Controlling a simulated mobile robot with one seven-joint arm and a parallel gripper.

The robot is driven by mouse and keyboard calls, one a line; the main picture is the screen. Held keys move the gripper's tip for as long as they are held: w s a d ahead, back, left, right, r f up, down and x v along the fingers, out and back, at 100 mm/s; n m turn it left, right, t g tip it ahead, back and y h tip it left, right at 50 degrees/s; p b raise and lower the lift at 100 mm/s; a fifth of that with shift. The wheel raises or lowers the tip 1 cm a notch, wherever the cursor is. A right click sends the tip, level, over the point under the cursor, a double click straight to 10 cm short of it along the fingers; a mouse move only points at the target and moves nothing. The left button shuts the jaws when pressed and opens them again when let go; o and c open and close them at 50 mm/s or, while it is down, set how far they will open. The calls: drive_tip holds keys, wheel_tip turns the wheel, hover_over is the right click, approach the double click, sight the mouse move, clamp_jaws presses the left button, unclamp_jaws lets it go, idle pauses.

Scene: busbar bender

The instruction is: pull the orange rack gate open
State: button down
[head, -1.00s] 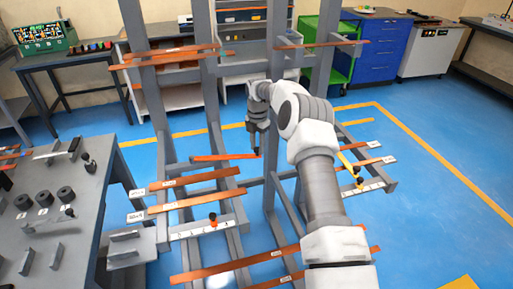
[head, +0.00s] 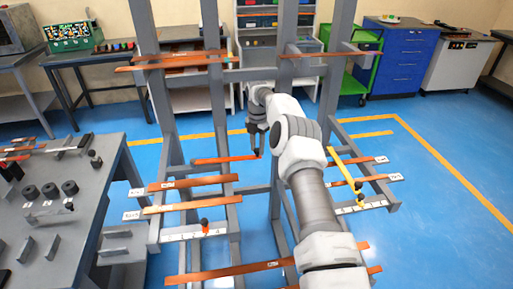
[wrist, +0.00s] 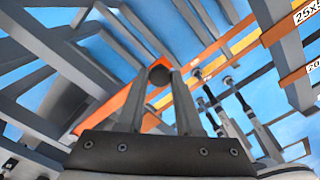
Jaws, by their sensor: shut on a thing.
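The orange rack gate (head: 222,160) is a thin orange bar lying nearly level across the left bay of the grey rack. My gripper (head: 258,153) is at its right end, with the fingers pointing down. In the wrist view, my gripper (wrist: 160,76) has its two fingers closed around a small dark knob (wrist: 158,77) at the end of the orange bar (wrist: 115,104). The gate's far left end is near the rack's left post, and its hinge cannot be made out.
The grey rack (head: 160,95) holds several copper bars (head: 193,183) on side arms. A yellow bar (head: 344,165) with dark knobs stands at the right bay. A grey workbench (head: 70,215) is at the left. Blue floor is open at the right.

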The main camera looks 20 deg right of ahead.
idle(0.4)
drive_tip(key=c, duration=0.6)
unclamp_jaws()
drive_tip(key=shift+r+p, duration=2.55)
drive_tip(key=shift+r, duration=6.2)
